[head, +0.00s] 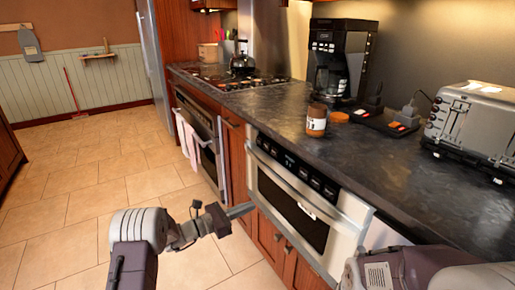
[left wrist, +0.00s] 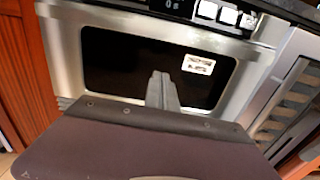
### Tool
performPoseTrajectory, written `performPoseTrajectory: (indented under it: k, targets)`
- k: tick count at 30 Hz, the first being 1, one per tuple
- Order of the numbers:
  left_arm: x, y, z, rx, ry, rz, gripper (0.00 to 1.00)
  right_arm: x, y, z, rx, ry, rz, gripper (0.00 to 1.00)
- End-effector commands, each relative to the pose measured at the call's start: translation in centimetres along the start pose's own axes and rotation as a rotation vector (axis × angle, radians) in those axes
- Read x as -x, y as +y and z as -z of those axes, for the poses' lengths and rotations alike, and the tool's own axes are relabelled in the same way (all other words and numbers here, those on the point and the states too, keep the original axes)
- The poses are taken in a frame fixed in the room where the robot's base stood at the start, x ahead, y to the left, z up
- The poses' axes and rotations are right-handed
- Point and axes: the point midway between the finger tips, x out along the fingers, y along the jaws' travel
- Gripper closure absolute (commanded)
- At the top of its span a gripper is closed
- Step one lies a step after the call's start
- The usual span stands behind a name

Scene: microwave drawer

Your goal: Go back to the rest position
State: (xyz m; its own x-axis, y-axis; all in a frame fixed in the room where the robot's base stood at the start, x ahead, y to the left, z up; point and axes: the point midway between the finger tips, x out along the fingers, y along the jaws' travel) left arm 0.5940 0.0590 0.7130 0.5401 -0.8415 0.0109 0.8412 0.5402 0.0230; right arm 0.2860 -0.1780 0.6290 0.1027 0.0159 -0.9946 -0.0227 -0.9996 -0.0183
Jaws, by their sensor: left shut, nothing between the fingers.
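The microwave drawer (head: 295,205) is set under the dark counter, with a steel front, a dark window and a row of buttons along its top. I cannot tell whether it is fully closed. My left gripper (head: 240,211) is in front of the drawer's lower left part, shut and empty. In the left wrist view, its fingers (left wrist: 163,90) show closed together before the dark window of the drawer front (left wrist: 110,60). Whether the fingertips touch the front is unclear. Part of my right arm shows at the lower right of the head view, but its gripper is out of frame.
The counter (head: 270,115) holds a jar (head: 316,120), a coffee maker (head: 340,60) and a toaster (head: 475,120). An oven (head: 205,140) with hanging towels (head: 187,137) stands farther left. The tiled floor (head: 80,185) at left is clear.

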Motion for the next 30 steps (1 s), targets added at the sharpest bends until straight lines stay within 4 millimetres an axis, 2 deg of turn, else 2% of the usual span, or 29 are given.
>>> performPoseTrajectory:
  k: [2, 3, 5, 6, 7, 9, 11, 12, 13, 15, 17, 18, 21, 23, 25, 26, 27, 30]
  targets:
    - [-1.1, -0.8, -4.3, -0.071, -0.032, 0.027, 1.00, 0.1, 0.0, 0.0, 0.000, 0.000, 0.000, 0.26]
    - [-1.7, -2.4, -6.8, -0.110, -0.038, 0.064, 1.00, 0.1, 0.0, 0.0, 0.000, 0.000, 0.000, 0.26]
    - [-1.9, -7.0, -8.8, -0.177, 0.015, 0.177, 1.00, 0.0, 0.0, 0.0, 0.000, 0.000, 0.000, 0.26]
    - [-1.4, -10.4, -8.7, -0.232, 0.090, 0.264, 1.00, 0.0, 0.0, 0.0, 0.000, 0.000, 0.000, 0.26]
    - [-0.6, -12.8, -8.2, -0.281, 0.155, 0.332, 1.00, 0.0, 0.0, 0.0, 0.000, 0.000, 0.000, 0.26]
    - [2.2, -17.8, -6.0, -0.418, 0.315, 0.486, 1.00, 0.0, 0.0, 0.0, 0.000, 0.000, 0.000, 0.26]
    - [5.5, -21.0, -3.5, -0.552, 0.452, 0.619, 1.00, 0.0, 0.0, 0.0, 0.000, 0.000, 0.000, 0.26]
    - [8.0, -22.5, -1.9, -0.647, 0.537, 0.704, 1.00, 0.0, 0.0, 0.0, 0.000, 0.000, 0.000, 0.26]
    - [10.0, -23.3, -0.7, -0.719, 0.595, 0.767, 1.00, 0.0, 0.0, 0.0, 0.000, 0.000, 0.000, 0.26]
    - [14.3, -24.3, 1.7, -0.883, 0.712, 0.908, 1.00, 0.0, 0.0, 0.0, 0.000, 0.000, 0.000, 0.26]
    - [17.8, -24.5, 3.3, -1.021, 0.793, 1.025, 1.00, 0.0, 0.0, 0.0, 0.000, 0.000, 0.000, 0.26]
    - [19.9, -24.3, 4.3, -1.111, 0.837, 1.101, 1.00, 0.0, 0.0, 0.0, 0.000, 0.000, 0.000, 0.26]
    - [24.2, -23.3, 6.2, -1.318, 0.910, 1.288, 1.00, 0.0, 0.0, 0.0, 0.000, 0.000, 0.000, 0.26]
    - [26.2, -22.5, 7.2, -1.435, 0.925, 1.407, 1.00, 0.0, 0.0, 0.0, 0.000, 0.000, 0.000, 0.26]
    - [27.3, -20.5, 7.8, -1.621, 0.923, 1.530, 1.00, 0.0, 0.0, 0.0, 0.000, 0.000, 0.000, 0.26]
    - [26.8, -19.4, 7.2, -1.706, 0.913, 1.542, 1.00, 0.5, 0.0, 0.0, 0.000, 0.000, 0.000, 0.26]
    - [26.8, -19.5, 4.2, -1.687, 0.915, 1.536, 1.00, 3.4, -0.1, 0.3, 0.000, -0.002, 0.000, 0.26]
    - [26.7, -19.4, 0.9, -1.681, 0.916, 1.534, 1.00, 6.8, -0.1, 0.7, 0.000, 0.001, 0.000, 0.26]
